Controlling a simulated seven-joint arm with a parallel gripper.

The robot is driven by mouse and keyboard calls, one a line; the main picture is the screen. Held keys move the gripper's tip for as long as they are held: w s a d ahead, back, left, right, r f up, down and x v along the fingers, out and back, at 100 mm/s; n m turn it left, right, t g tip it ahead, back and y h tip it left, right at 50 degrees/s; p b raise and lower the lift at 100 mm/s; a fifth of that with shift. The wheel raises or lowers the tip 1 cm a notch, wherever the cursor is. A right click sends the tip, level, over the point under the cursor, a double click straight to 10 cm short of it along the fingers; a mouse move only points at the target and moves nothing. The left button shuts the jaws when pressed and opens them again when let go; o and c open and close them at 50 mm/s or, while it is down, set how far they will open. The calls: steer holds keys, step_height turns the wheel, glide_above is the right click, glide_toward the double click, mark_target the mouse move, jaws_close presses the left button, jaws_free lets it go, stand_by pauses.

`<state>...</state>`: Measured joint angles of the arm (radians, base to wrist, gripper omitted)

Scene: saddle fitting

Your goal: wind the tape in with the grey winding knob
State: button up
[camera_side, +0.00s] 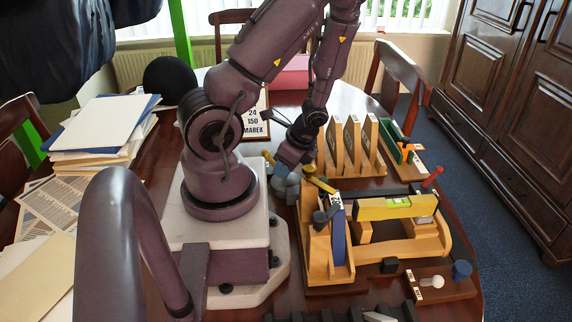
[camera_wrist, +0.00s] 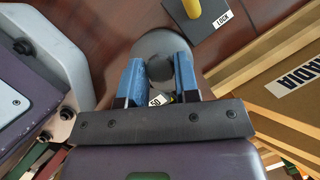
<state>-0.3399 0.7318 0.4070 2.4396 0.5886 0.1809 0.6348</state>
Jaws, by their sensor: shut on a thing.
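In the wrist view, my gripper (camera_wrist: 161,76) has its two blue fingers on either side of a dark grey knob (camera_wrist: 160,67), closed on it. The knob sits on a round grey disc (camera_wrist: 149,42). A small white label with partly hidden figures shows between the fingers. In the side view, my gripper (camera_side: 287,165) reaches down at the table just right of my base, over small grey round parts (camera_side: 292,184). The knob cannot be told apart there. I cannot make out the tape in either view.
A yellow peg (camera_wrist: 192,8) stands on a dark plate marked LOCK beside the disc. A wooden fixture (camera_side: 318,250) with a yellow level (camera_side: 398,207) stands front right. Papers (camera_side: 105,122) lie left.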

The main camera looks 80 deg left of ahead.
stand_by(0.3)
steer(key=o, duration=0.9)
steer(key=shift+r, duration=0.1)
steer(key=v, duration=1.2)
steer(key=shift+r, duration=0.4)
steer(key=shift+d, duration=0.1)
